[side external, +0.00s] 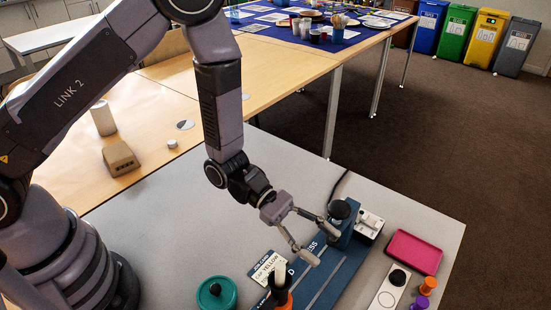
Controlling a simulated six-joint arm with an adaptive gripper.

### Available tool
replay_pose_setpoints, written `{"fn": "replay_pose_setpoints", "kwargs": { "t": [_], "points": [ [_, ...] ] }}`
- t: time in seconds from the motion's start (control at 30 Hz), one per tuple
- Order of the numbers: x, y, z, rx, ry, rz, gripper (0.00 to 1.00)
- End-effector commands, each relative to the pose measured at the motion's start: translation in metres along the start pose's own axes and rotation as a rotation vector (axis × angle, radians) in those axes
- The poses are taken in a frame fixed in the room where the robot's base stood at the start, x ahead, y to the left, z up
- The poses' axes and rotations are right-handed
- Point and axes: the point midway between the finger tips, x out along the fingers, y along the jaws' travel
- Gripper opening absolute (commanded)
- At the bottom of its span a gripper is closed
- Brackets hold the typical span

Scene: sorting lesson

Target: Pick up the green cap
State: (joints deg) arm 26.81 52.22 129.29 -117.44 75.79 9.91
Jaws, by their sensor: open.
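A round teal-green piece (228,304) with a dark knob on top sits on the grey table at the bottom of the view. It is the only green piece I see on this table, and I cannot tell for sure that it is the green cap. My gripper (323,246) is open with its two fingers spread and nothing between them. It hangs above the blue board (323,284), to the right of and farther back than the teal piece, and clear of it.
A card reading "CAP YELLOW" (268,268) and an orange-and-black piece (281,298) are by the board's near end. A dark knob (341,210) and white device (370,223) are at its far end. Right are a pink tray (413,252), white device (384,299), orange peg (428,285) and purple peg (420,302).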

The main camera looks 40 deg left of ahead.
Motion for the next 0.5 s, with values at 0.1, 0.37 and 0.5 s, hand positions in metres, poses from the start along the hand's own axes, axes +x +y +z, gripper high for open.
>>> {"fn": "replay_pose_setpoints", "kwargs": {
  "t": [0.1,0.37,0.5],
  "points": [
    [0.020,-0.006,-0.062,-0.135,0.064,0.108,0.45],
    [0.030,-0.013,-0.121,-0.228,0.148,0.230,0.45],
    [0.052,-0.008,-0.126,-0.227,0.150,0.232,0.45]
  ]
}}
